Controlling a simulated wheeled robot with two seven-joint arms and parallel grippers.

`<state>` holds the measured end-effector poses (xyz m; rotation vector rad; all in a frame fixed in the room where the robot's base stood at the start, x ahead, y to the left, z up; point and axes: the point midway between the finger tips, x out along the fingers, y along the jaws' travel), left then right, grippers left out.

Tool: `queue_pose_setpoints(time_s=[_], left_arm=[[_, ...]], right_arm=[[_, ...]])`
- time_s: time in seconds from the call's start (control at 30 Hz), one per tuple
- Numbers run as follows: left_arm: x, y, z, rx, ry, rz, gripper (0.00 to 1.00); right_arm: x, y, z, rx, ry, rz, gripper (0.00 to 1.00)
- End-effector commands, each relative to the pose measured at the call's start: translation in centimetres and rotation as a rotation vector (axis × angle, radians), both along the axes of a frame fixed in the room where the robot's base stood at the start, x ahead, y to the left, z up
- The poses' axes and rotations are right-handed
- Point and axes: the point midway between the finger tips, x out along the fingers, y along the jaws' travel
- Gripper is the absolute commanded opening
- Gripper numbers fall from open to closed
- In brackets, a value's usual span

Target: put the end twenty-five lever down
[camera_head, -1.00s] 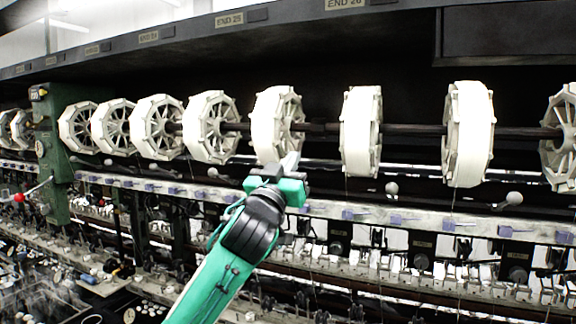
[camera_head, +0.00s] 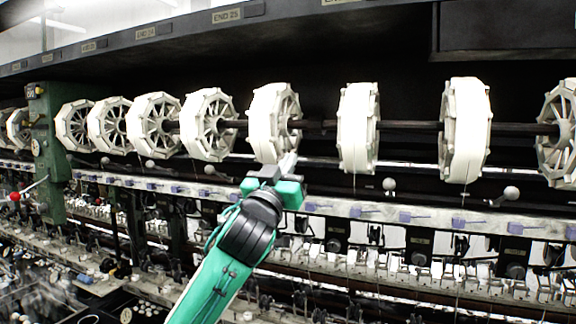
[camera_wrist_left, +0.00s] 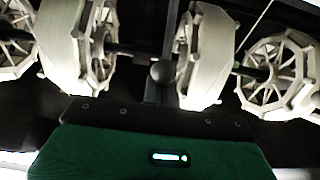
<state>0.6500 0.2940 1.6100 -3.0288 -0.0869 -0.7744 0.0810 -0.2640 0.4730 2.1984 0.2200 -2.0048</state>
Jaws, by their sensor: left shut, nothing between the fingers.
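The "END 25" label (camera_head: 238,14) is on the dark overhead beam. Grey ball-ended levers stick out below the reels; one (camera_head: 209,169) is left of my left gripper and another (camera_head: 390,184) is to its right. My left gripper (camera_head: 289,162) is shut and empty, just below a white reel (camera_head: 273,122). In the head view it covers the stretch between those two levers, so any lever there is hidden. In the left wrist view a grey ball knob (camera_wrist_left: 162,73) shows just beyond the gripper body; I cannot tell whether the fingers touch it. My right gripper is out of view.
A row of white reels on a dark shaft (camera_head: 412,127) runs across the frame. Below it is a pale rail (camera_head: 350,209) with purple pieces. A green post (camera_head: 50,150) and a red knob (camera_head: 15,196) stand at the left.

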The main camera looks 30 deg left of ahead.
Motion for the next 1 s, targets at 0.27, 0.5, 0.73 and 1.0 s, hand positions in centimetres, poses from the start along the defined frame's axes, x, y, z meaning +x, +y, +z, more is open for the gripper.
queue_pose_setpoints(time_s=[0.27, 0.5, 0.73, 1.0], left_arm=[[-0.5, 0.0, -1.9, -0.001, 0.002, 0.0, 0.0], [-0.5, 0.0, -1.9, 0.0, 0.002, 0.0, 0.0], [-0.6, 0.0, -2.3, -0.001, 0.003, 0.0, 0.0], [-0.8, -0.1, -3.8, -0.001, 0.002, 0.0, 0.0]], right_arm=[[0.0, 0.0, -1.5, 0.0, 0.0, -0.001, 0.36], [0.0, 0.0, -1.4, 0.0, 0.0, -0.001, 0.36], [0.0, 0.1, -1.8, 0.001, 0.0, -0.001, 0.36], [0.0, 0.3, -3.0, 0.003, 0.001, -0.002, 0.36]])
